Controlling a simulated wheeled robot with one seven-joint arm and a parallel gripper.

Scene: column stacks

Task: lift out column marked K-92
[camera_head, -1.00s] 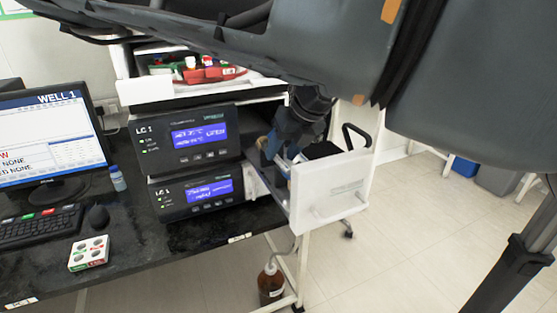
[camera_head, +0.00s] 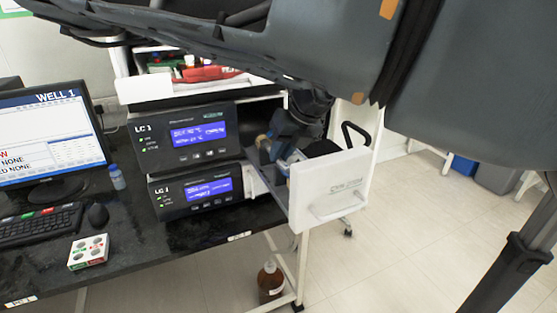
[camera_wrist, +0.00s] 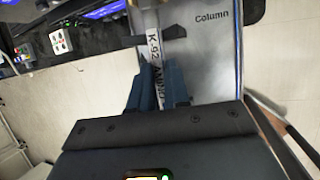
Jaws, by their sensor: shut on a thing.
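The column marked K-92 (camera_wrist: 154,42) is a slim silver rod with dark lettering in the wrist view. My gripper (camera_wrist: 158,78) has its two blue fingers shut on it, one on each side of the marked rod. The column's lower end is hidden by the fingers and my wrist. The drawer panel marked "Column" (camera_wrist: 212,45) lies behind the rod in the wrist view.
Two black LC 1 units (camera_head: 190,138) stand left of the drawer on the dark bench. A monitor (camera_head: 50,135), a mouse (camera_head: 98,215) and a small box with round holes (camera_head: 88,252) are further left. A brown bottle (camera_head: 271,283) stands on the floor below the drawer.

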